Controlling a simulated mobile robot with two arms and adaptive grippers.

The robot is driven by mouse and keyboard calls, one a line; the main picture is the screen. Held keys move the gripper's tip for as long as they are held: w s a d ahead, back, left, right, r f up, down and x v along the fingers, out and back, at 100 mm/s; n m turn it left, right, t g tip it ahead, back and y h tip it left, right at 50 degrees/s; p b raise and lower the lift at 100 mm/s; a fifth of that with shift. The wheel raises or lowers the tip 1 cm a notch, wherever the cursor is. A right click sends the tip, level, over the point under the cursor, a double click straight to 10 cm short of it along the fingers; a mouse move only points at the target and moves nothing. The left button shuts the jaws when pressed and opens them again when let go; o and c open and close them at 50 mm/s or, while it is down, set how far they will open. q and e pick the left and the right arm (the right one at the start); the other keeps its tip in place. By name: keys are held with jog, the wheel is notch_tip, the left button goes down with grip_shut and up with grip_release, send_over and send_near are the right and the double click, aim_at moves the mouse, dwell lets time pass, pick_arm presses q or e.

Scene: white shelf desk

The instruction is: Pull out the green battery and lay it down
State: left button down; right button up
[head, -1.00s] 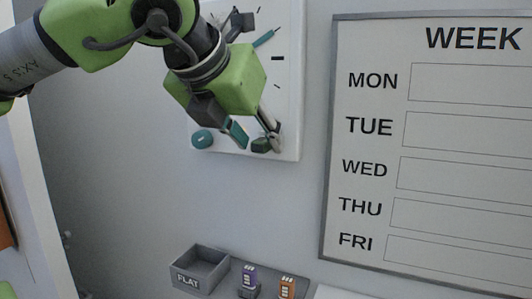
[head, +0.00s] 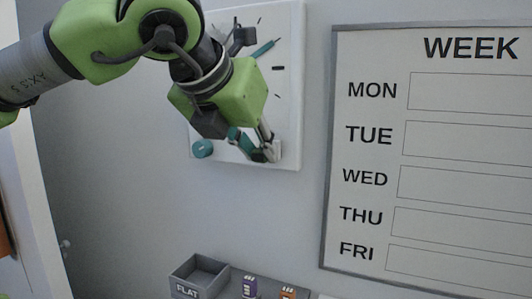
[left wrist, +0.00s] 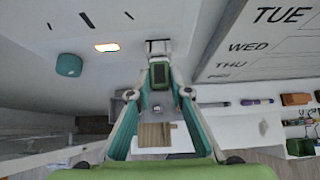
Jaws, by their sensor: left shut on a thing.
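The green battery (left wrist: 160,76) sits between my left gripper's fingertips in the left wrist view, its far end at a pale holder (left wrist: 158,47) on the white wall clock panel. In the head view the fingers mostly hide the battery. My left gripper (head: 254,146) is shut on it at the lower right of the clock panel (head: 287,100); it also shows in the left wrist view (left wrist: 161,88). I cannot tell whether the battery has come out at all. My right gripper is in neither view.
A grey open box marked FLAT (head: 186,290) stands below, left of a purple battery (head: 249,286) and an orange battery (head: 287,293). A teal knob (head: 202,148) is on the panel's lower left. A WEEK whiteboard (head: 440,150) hangs to the right.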

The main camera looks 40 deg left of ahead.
aim_at(257, 162)
pick_arm(q)
jog(key=shift+s+d+b, duration=0.25)
jog(key=shift+s+b, duration=0.1)
jog(key=shift+s, duration=0.35)
jog(key=shift+s+d+b, duration=0.2)
jog(key=shift+s+b, duration=0.15)
jog(key=shift+s, duration=0.35)
jog(key=shift+s+r, duration=0.15)
jog(key=shift+r, duration=0.05)
jog(key=shift+s+d+r, duration=0.2)
jog(key=shift+s+r, duration=0.1)
jog(key=shift+s, duration=0.3)
jog(key=shift+s+d+r, duration=0.2)
jog(key=shift+s+r, duration=0.1)
jog(key=shift+s, duration=0.35)
jog(key=shift+s+d+r, duration=0.2)
jog(key=shift+s+r, duration=0.1)
jog(key=shift+s, duration=0.3)
